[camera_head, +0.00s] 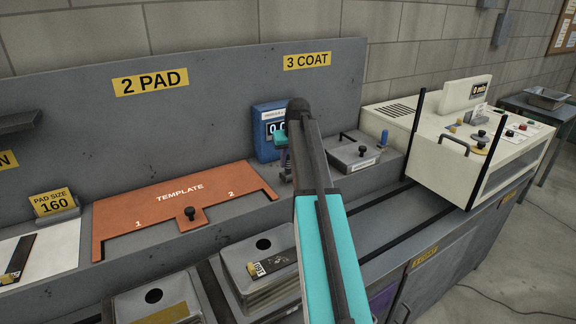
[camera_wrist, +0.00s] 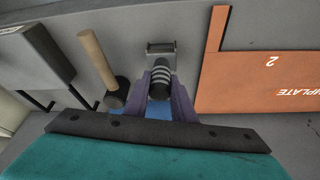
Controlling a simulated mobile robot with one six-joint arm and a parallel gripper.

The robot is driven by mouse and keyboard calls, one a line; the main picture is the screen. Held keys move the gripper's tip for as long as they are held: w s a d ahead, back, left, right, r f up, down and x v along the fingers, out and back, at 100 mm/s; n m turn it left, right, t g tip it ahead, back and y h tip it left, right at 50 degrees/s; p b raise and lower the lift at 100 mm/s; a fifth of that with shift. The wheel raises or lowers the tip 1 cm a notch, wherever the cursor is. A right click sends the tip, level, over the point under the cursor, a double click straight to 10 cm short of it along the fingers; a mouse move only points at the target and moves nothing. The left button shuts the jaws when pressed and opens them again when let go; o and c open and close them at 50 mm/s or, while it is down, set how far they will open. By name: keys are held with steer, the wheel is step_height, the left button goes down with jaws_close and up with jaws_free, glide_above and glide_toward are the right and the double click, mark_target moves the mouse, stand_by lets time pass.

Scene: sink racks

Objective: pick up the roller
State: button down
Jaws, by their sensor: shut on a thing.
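The roller (camera_wrist: 161,48) shows in the wrist view, with a wide grey head and a short dark handle with pale rings. My gripper (camera_wrist: 161,85) has its two purple fingers on either side of the ringed handle and is shut on it. The roller's head points away from the fingers, over the grey surface. I cannot tell whether it touches that surface. In the head view my arm hides most of the gripper (camera_head: 285,165) and the roller, beside the blue display unit (camera_head: 265,120).
A wooden-handled tool with a black head (camera_wrist: 98,58) lies close beside the fingers. The orange template (camera_head: 150,215) is on the other side. A grey box with a handle (camera_head: 352,152) and a white machine (camera_head: 440,135) stand to the right. Stacked metal trays (camera_head: 235,255) sit in front.

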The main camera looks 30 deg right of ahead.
steer(key=shift+r+b, duration=0.35)
steer(key=shift+r, duration=0.6)
steer(key=shift+s+a+r, duration=0.1)
steer(key=shift+s+r, duration=0.05)
steer(key=shift+s, duration=0.05)
steer(key=s+a+b, duration=0.2)
steer(key=s+a, duration=0.2)
steer(key=s, duration=0.2)
steer(key=s+a+r+b, duration=0.1)
steer(key=s+a, duration=0.3)
steer(key=s, duration=0.3)
steer(key=shift+a+r+b, duration=0.25)
steer(key=shift+a+b, duration=0.05)
steer(key=shift+b, duration=0.1)
